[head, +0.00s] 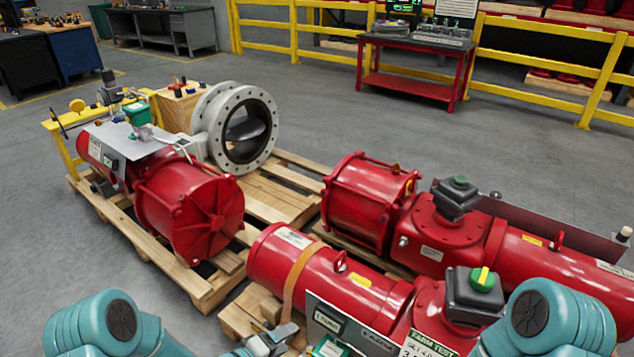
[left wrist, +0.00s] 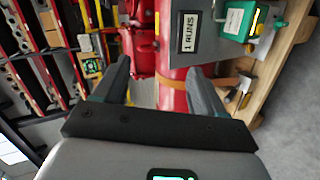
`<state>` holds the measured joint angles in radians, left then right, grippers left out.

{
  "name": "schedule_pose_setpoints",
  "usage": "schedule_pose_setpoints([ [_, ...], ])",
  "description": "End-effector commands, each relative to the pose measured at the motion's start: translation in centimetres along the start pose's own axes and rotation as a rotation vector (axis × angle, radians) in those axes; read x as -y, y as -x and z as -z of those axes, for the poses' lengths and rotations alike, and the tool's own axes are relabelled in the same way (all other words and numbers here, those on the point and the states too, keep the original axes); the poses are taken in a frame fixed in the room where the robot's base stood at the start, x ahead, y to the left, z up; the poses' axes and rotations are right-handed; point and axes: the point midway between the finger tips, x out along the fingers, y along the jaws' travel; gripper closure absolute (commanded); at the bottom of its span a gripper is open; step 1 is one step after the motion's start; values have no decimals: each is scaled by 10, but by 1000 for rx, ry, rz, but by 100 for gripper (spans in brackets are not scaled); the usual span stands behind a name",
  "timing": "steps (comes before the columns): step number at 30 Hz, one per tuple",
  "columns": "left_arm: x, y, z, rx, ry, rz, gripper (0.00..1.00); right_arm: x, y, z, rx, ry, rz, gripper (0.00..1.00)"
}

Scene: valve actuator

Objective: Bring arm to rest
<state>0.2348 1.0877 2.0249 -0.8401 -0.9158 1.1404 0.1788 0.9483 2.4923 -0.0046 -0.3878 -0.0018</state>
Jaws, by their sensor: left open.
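My left gripper (head: 275,338) shows at the bottom centre of the head view, in front of the near red actuator (head: 335,280). In the left wrist view, its two dark fingers (left wrist: 158,75) are spread apart with nothing held between them. The red actuator body (left wrist: 178,98) lies beyond the fingers there. My left teal arm (head: 105,325) comes in from the bottom left. My right teal arm (head: 550,318) shows at the bottom right; its gripper is outside the view.
Labelled plates and a green box (left wrist: 238,20) sit on the near actuator. Another red actuator (head: 440,225) lies behind it. A wooden pallet (head: 205,285) at left carries a red actuator and a flanged valve (head: 243,130). Grey floor (head: 60,270) is clear at left.

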Motion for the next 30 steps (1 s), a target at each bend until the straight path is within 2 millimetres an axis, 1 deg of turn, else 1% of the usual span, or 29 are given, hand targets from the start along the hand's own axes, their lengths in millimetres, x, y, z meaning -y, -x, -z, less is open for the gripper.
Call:
schedule_pose_setpoints([
  [1,-21,26,-11,4,-17,103,30,12,31,-2,8,1,0,57],
  [2,-18,37,-20,9,-31,169,30,14,36,-3,12,2,0,57],
  [3,-12,52,-31,24,-49,257,30,16,42,-5,17,2,0,57],
  [5,4,76,-52,67,-75,387,30,18,46,-7,25,2,0,57],
  [6,16,92,-67,104,-91,465,30,18,46,-9,30,2,0,57],
  [8,37,113,-88,166,-109,565,30,16,41,-10,36,2,0,57],
  [9,48,127,-102,213,-120,623,30,16,40,-11,39,2,0,57],
  [12,66,160,-134,349,-160,734,30,16,40,-13,45,1,0,57],
  [13,69,167,-141,388,-179,755,30,16,40,-13,46,1,0,57],
  [15,73,174,-147,453,-235,771,30,16,40,-14,47,1,0,57],
  [19,74,177,-150,517,-326,753,30,16,40,-14,48,1,0,57],
  [30,74,176,-150,519,-342,748,30,16,40,-13,47,1,0,57],
])
